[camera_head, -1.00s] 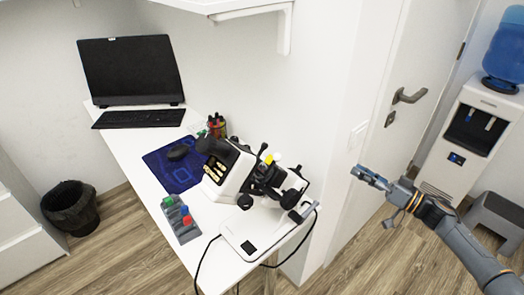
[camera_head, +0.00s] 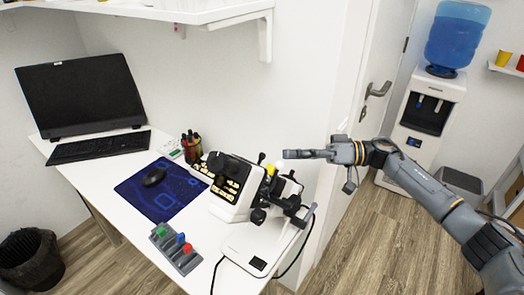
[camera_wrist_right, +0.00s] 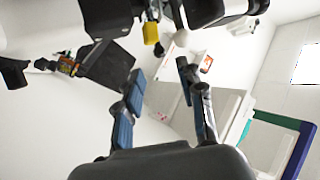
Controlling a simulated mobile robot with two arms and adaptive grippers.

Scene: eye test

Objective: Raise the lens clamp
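The lensmeter (camera_head: 232,203), a white body with black parts, stands on the white desk. A yellow knob (camera_head: 270,170) and a white knob beside it show near its top; I cannot tell for sure which part is the lens clamp. In the right wrist view the yellow knob (camera_wrist_right: 151,33) and the white knob (camera_wrist_right: 181,38) hang near the top, beyond my fingers. My right gripper (camera_head: 288,154) is just above and right of these knobs in the head view, apparently apart from them. Its blue-padded fingers are spread and empty (camera_wrist_right: 160,74). My left gripper is not in view.
A grey holder (camera_head: 184,262) with green, blue and red pieces lies left of the lensmeter. Behind are a mouse pad (camera_head: 165,205), pen cup (camera_head: 192,150) and monitor (camera_head: 82,95). A wall shelf (camera_head: 230,12) hangs above. A cable runs off the desk's front.

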